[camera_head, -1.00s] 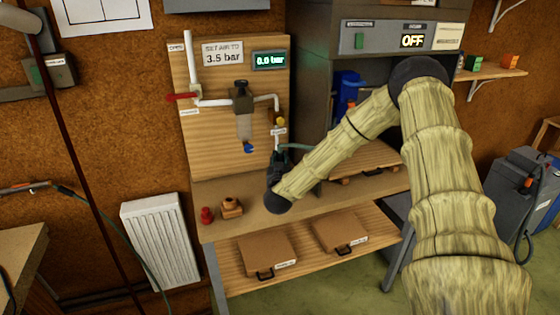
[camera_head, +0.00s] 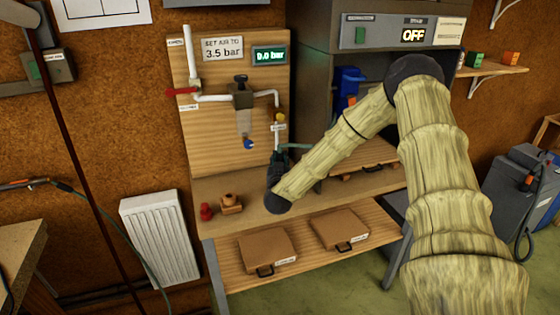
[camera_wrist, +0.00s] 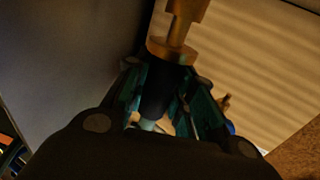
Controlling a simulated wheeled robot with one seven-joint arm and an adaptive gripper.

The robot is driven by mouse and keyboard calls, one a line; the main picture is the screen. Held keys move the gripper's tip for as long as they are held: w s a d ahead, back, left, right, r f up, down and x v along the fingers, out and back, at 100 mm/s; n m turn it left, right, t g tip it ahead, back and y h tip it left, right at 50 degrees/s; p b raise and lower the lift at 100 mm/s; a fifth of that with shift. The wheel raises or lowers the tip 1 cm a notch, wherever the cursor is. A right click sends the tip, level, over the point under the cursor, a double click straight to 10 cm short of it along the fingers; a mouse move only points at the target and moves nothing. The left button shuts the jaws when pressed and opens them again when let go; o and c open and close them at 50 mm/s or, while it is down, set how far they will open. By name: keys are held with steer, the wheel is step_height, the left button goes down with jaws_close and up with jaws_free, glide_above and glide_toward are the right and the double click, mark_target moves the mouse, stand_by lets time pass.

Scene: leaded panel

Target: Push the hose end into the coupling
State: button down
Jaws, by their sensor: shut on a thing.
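My gripper (camera_head: 279,160) is below the pipe outlet on the wooden panel, small and dark in the head view. In the wrist view my gripper (camera_wrist: 157,92) has its teal-padded fingers closed around a dark cylinder, which I take as the hose end (camera_wrist: 158,88). A brass fitting with a flange (camera_wrist: 174,48) stands straight beyond it, roughly in line. Whether the two touch or are joined I cannot tell. The hose end is hidden in the head view.
The wooden panel (camera_head: 210,143) carries a red-handled valve (camera_head: 181,92), a regulator (camera_head: 242,95) and a pressure display (camera_head: 270,55). A red knob (camera_head: 206,211) and a brass piece (camera_head: 231,203) stand on the bench, left of my gripper. A grey cabinet (camera_head: 315,60) rises to the right.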

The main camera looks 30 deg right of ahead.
steer(key=shift+f+b, duration=0.6)
steer(key=shift+f, duration=0.4)
steer(key=c, duration=1.1)
jaws_free()
steer(key=v, duration=1.2)
steer(key=shift+d+r, duration=0.1)
